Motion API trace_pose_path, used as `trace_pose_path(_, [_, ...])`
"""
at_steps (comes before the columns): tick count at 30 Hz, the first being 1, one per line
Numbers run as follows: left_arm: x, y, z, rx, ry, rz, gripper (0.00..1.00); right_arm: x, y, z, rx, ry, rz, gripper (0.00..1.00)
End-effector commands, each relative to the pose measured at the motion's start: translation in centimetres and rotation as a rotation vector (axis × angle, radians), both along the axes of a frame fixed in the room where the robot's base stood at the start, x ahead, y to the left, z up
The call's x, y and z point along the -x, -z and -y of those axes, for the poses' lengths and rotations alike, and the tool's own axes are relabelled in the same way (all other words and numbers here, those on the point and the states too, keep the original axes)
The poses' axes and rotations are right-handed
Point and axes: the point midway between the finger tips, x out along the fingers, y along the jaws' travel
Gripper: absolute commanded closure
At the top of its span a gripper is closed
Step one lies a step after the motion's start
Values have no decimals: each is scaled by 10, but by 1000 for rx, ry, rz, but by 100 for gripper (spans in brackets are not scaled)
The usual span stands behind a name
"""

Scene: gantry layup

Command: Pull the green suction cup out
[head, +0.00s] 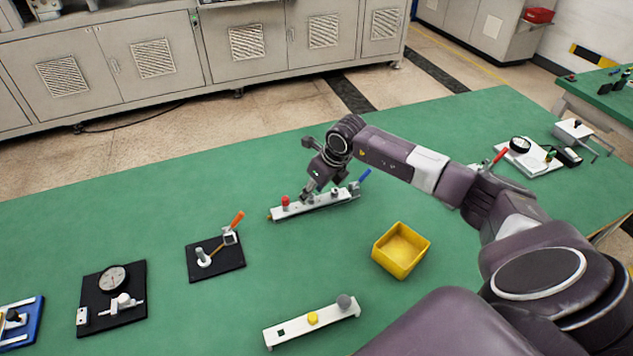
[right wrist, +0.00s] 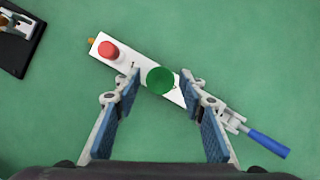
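The green suction cup (right wrist: 160,80) is a round green disc on a white bar (right wrist: 131,65) in the right wrist view. A red cup (right wrist: 108,50) stands on the same bar, to its left. In the head view the white bar (head: 325,203) lies on the green table, and my gripper hides the green cup there. My right gripper (right wrist: 160,84) is open, with one blue-padded finger on each side of the green cup. It also shows over the bar in the head view (head: 310,194). I cannot tell whether the fingers touch the cup. My left gripper is out of view.
A blue-handled clamp (right wrist: 262,142) is at the bar's right end. A yellow bin (head: 385,262) stands to the right. A second white bar (head: 295,327) with a yellow button lies nearer. Black fixture plates (head: 235,262) are at the left. Bare table lies between them.

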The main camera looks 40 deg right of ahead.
Motion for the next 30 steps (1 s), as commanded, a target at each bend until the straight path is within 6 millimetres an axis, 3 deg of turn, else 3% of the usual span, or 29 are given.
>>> trace_pose_path(6, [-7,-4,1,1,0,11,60,-5,13,-2,2,-1,-1,62])
trace_pose_path(14, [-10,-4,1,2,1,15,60,-5,14,-1,2,-1,0,63])
trace_pose_path(24, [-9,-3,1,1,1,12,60,-5,14,-1,1,-1,0,100])
trace_pose_path(27, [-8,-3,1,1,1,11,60,-5,14,-1,1,-1,0,100])
trace_pose_path(28, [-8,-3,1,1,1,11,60,-5,14,-1,1,-1,0,83])
trace_pose_path(30, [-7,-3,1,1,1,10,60,-5,14,-1,1,-1,0,90])
